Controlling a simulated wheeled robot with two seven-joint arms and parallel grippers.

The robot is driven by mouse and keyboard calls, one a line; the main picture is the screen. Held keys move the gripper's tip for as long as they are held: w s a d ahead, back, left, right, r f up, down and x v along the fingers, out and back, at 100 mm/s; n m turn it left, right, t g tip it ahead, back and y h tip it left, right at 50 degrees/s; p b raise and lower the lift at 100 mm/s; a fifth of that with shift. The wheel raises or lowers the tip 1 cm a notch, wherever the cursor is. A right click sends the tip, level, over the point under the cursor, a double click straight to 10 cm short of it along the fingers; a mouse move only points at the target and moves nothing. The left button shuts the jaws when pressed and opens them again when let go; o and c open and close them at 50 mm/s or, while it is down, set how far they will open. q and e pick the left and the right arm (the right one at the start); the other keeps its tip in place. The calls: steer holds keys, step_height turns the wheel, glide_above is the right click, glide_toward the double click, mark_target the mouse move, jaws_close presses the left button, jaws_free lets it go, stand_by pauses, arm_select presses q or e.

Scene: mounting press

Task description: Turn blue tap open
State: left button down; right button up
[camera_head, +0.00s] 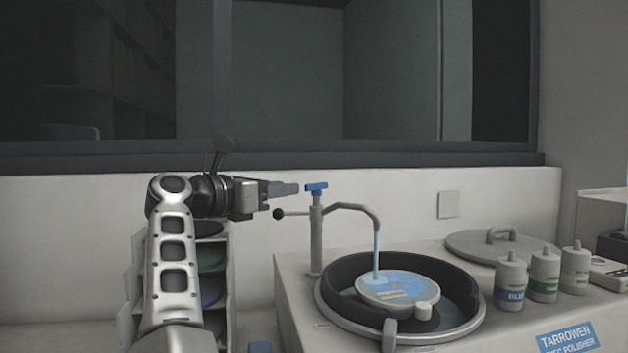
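The blue tap handle (316,187) sits on top of a grey upright post (316,240) at the back left of the polisher. A small gap seems to show between the fingertips and the handle. The fingers overlap from this side, so their opening cannot be seen. A curved spout (355,208) runs from the post over the bowl, and a pale blue stream (377,250) comes down from its end onto the disc (398,287).
A lever with a black knob (279,213) sticks out left of the post, below my gripper. A lid (480,245) and several labelled bottles (510,282) stand right. A rack (212,275) stands behind my arm.

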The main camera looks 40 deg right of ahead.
mark_target(316, 184)
steer(key=d, duration=0.3)
steer(key=d+p, duration=0.1)
steer(key=d, duration=0.2)
steer(key=d+p, duration=0.1)
steer(key=d, duration=0.3)
steer(key=shift+w, duration=0.25)
jaws_close()
